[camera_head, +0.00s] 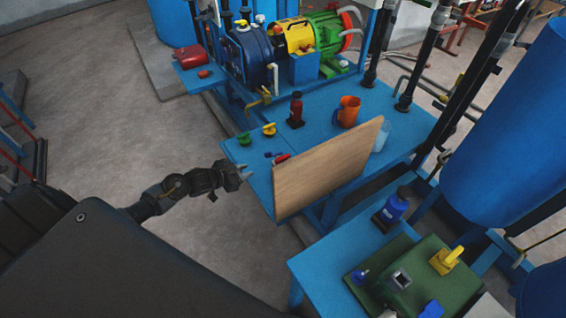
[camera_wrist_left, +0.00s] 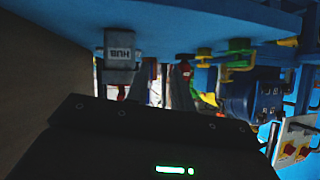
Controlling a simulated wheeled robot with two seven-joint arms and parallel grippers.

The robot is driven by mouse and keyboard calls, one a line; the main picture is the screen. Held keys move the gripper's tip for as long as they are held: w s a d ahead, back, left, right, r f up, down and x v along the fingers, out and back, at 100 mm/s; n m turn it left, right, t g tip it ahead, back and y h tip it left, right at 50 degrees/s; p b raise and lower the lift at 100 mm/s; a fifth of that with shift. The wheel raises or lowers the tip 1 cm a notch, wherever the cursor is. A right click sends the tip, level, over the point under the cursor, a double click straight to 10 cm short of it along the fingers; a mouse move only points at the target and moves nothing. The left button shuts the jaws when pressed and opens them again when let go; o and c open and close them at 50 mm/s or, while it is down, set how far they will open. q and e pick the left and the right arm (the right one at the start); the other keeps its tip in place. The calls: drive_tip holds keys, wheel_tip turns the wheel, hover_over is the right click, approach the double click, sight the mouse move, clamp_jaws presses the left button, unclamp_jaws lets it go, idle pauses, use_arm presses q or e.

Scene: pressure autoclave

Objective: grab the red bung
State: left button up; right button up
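A small red piece, which looks like the red bung (camera_head: 282,158), lies on the blue table (camera_head: 258,180) against the upright wooden board (camera_head: 325,170). A small dark blue piece is just left of it. My left gripper (camera_head: 247,171) is at the table's left edge, to the left of and slightly below the red piece, apart from it. Its fingers are spread with nothing between them. In the upside-down left wrist view, the fingers (camera_wrist_left: 160,85) show dark, with a grey block marked HUB (camera_wrist_left: 120,48) near them. I cannot pick out the bung there. My right gripper is not in view.
Open floor lies left of the table.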

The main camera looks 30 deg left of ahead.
sight(281, 158)
use_arm(q)
drive_tip(key=d+r+h, duration=0.3)
drive_tip(key=d+r, duration=0.3)
drive_tip(key=r, duration=0.2)
drive_tip(key=shift+r+p+x, duration=0.15)
drive_tip(key=shift+x, duration=2.65)
drive_tip(key=shift+r+p+x, duration=0.15)
drive_tip(key=shift+x, duration=2.65)
drive_tip(key=shift+w, duration=0.1)
drive_tip(key=shift+c, duration=0.4)
clamp_jaws()
